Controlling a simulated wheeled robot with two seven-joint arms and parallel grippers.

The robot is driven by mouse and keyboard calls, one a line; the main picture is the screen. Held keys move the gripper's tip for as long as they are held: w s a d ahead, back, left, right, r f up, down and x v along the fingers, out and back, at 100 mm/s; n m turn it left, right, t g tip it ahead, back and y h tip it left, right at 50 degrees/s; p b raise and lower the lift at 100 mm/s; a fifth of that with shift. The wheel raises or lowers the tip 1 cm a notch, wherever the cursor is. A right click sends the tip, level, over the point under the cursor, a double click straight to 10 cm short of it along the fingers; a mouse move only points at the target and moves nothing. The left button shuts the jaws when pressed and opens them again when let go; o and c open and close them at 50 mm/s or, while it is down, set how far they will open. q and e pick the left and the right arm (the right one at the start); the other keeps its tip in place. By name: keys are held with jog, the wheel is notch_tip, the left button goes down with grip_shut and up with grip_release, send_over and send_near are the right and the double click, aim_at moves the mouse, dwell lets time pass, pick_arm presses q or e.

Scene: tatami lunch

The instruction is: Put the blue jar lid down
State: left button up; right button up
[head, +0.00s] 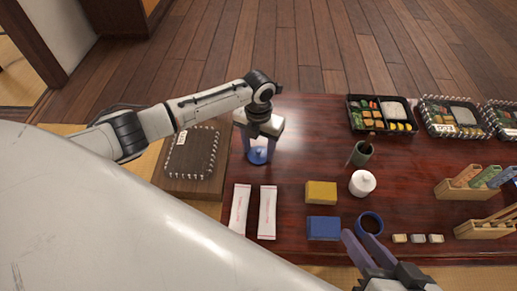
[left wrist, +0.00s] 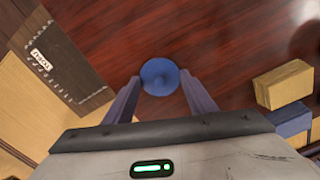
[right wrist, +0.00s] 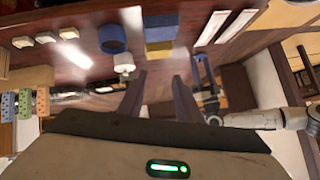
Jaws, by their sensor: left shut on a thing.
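The blue jar lid (head: 258,155) is a round disc between the fingertips of my left gripper (head: 259,150), low over the left part of the dark red table. In the left wrist view the lid (left wrist: 160,76) shows between the two fingers (left wrist: 160,85), which are shut on it. I cannot tell whether the lid touches the table. My right gripper (head: 367,244) is at the table's front edge, near a blue ring (head: 370,223). In the right wrist view its fingers (right wrist: 160,82) are apart with nothing between them.
White packets (head: 267,212), a yellow block (head: 321,192), a blue block (head: 324,228), a white jar (head: 362,183) and a green cup (head: 361,153) stand rightward. Bento boxes (head: 381,115) line the back right.

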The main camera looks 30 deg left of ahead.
pick_arm(q)
jog(key=shift+f, duration=0.1)
jog(key=o, duration=1)
jog(key=shift+o, duration=0.2)
pick_arm(e)
jog(key=shift+s+f, duration=0.2)
jog(key=shift+f, duration=0.1)
